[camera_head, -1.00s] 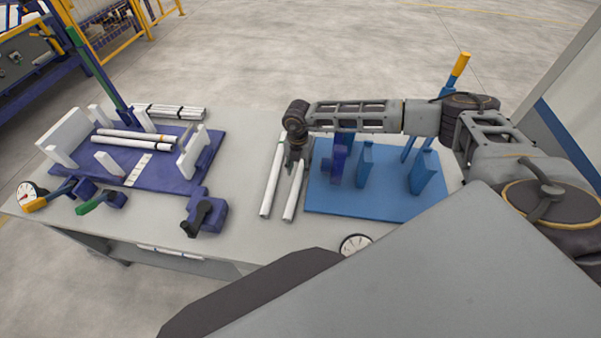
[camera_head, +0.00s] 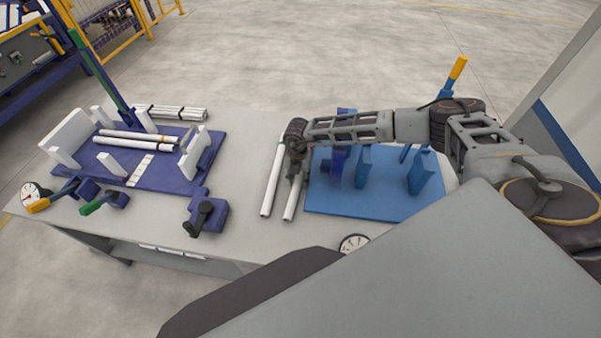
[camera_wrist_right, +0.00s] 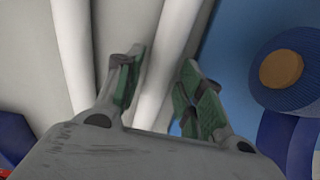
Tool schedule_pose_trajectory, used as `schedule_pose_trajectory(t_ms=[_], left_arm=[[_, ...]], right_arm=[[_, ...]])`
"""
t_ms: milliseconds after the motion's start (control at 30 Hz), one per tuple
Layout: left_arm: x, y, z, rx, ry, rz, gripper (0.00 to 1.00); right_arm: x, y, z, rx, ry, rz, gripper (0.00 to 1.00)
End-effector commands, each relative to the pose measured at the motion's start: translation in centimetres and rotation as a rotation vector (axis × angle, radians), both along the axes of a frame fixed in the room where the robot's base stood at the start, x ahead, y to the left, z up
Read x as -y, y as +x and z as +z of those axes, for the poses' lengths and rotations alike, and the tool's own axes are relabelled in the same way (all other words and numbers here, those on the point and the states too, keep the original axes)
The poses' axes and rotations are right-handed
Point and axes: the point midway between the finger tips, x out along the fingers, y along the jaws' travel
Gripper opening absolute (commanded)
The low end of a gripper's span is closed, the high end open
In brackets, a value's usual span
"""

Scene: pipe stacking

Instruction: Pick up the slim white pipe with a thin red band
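Two slim white pipes lie side by side on the grey table in the head view: a left one (camera_head: 271,190) and a right one (camera_head: 291,206). No red band can be made out on either. My right gripper (camera_head: 294,172) is low over the right pipe. In the right wrist view, the right pipe (camera_wrist_right: 166,50) runs between the two open fingers of the gripper (camera_wrist_right: 160,75), with a gap visible beside the right finger. The left pipe (camera_wrist_right: 74,50) lies outside the left finger. My left gripper is not in view.
A blue fixture plate (camera_head: 370,203) with upright brackets is just right of the pipes. A purple fixture (camera_head: 180,178) at left holds white pipes, with more pipes (camera_head: 170,111) behind it. A gauge (camera_head: 354,243) sits near the front edge. Table left of the pipes is clear.

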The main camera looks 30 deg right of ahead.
Motion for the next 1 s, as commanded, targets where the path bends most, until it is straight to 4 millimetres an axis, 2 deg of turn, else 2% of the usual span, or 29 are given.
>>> schedule_pose_trajectory(t_ms=[167, 600, 667, 900, 1000], left_arm=[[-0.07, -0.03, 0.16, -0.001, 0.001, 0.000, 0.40], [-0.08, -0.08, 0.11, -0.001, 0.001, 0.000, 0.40], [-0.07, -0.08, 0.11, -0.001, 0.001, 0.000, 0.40], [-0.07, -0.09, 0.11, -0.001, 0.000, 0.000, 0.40], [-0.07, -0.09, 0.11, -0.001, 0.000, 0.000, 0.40]], right_arm=[[-0.03, -0.07, -1.03, -0.001, -0.001, 0.001, 0.38], [-0.01, -0.06, -1.11, -0.001, -0.001, 0.001, 0.38], [-0.01, -0.06, -1.11, -0.001, -0.001, 0.001, 0.33], [0.00, -0.05, -1.10, -0.001, -0.001, 0.001, 0.02], [-0.01, -0.03, -1.07, 0.000, 0.000, 0.001, 0.01]])
